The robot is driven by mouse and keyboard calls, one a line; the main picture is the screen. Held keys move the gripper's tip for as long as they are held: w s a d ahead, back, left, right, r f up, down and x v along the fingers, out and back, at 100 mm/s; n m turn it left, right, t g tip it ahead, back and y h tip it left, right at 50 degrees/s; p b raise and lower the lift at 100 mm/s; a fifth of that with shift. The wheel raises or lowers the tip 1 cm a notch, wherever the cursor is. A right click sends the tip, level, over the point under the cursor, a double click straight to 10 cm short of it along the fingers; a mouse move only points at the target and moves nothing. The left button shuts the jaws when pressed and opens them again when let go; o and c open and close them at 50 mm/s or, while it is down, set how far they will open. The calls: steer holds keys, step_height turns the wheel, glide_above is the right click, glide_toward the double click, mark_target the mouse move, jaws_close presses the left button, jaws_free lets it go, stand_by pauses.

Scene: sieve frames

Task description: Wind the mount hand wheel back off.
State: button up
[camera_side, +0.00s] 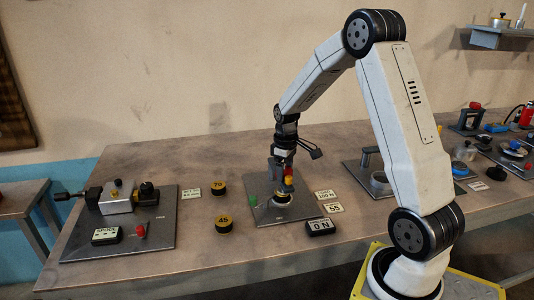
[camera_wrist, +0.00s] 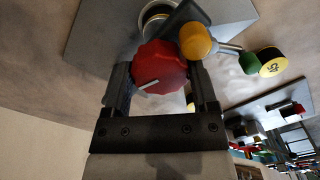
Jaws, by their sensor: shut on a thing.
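The red hand wheel (camera_wrist: 160,66) sits between the two fingers of my gripper (camera_wrist: 160,78) in the wrist view. It has a lobed rim and a pale line on its face. The fingers press on opposite sides of it. In the side view the red wheel (camera_side: 288,174) shows just under my gripper (camera_side: 285,163), above a dark grey mount plate (camera_side: 262,215). A yellow ball knob on a metal lever (camera_wrist: 195,40) stands close beside the wheel. A pale ring (camera_wrist: 156,12) lies beyond it, partly hidden by a dark arm of the mount. The wheel's thread is hidden.
A green knob (camera_side: 252,200) is at the plate's left. A "0 N" readout (camera_side: 320,227) and labels stand to the right. Two black-and-yellow discs, 70 (camera_side: 218,185) and 45 (camera_side: 224,224), stand left. A vise-like fixture (camera_side: 118,200) is farther left. Bare table lies behind.

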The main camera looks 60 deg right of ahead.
mark_target(285, 170)
steer(key=shift+r, duration=0.1)
steer(key=o, duration=1.1)
steer(key=shift+o, duration=0.2)
steer(key=shift+r, duration=3.9)
